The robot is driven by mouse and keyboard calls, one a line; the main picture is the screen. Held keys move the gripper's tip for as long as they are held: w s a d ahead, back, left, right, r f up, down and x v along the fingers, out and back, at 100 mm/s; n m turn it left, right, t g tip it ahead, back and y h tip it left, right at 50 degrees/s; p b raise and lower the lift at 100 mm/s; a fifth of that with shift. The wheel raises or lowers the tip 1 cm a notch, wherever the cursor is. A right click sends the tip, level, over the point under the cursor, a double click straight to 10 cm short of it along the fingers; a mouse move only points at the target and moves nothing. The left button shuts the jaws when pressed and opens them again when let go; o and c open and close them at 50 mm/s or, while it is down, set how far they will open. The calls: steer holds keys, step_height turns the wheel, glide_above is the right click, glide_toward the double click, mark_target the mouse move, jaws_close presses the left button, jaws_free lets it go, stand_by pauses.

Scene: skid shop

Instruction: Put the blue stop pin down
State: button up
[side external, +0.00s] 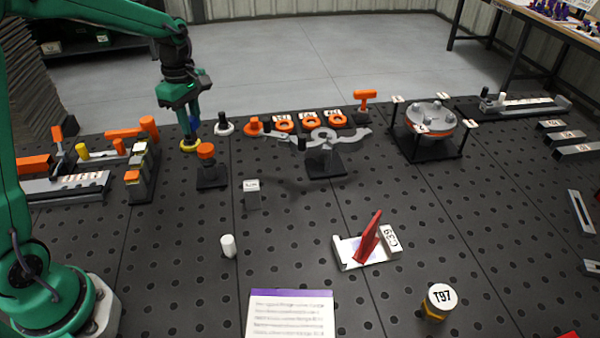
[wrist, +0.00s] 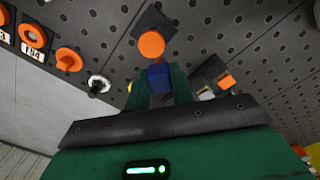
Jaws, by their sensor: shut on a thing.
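My gripper (side external: 191,128) hangs at the back left of the dark perforated table, and it also shows in the wrist view (wrist: 158,90). It is shut on the blue stop pin (wrist: 158,76), which shows between the green fingers. In the side external view the blue pin (side external: 193,124) is a small patch, mostly hidden by the fingers. A yellow ring (side external: 188,147) lies on the table just below the fingertips. Whether the pin touches the ring or the table I cannot tell.
An orange-topped piece on a dark base (side external: 207,167) stands close by in front. A white ring with a black pin (side external: 224,129) is to the right. Orange clamps and blocks (side external: 132,134) crowd the left. The front middle has free room around a white cylinder (side external: 228,246).

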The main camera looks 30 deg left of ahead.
steer(key=s+a+n, duration=0.3)
steer(key=a, duration=0.6)
steer(key=s+a+r+n, duration=0.1)
steer(key=s+a+n, duration=0.3)
steer(key=a, duration=0.6)
steer(key=shift+s+a, duration=0.25)
steer(key=shift+a, duration=0.05)
steer(key=shift+a, duration=0.1)
steer(key=s+a+f, duration=0.4)
steer(key=a+f, duration=0.3)
steer(key=a, duration=0.3)
steer(key=shift+a, duration=0.3)
steer(key=shift+f, duration=2)
steer(key=shift+f, duration=0.6)
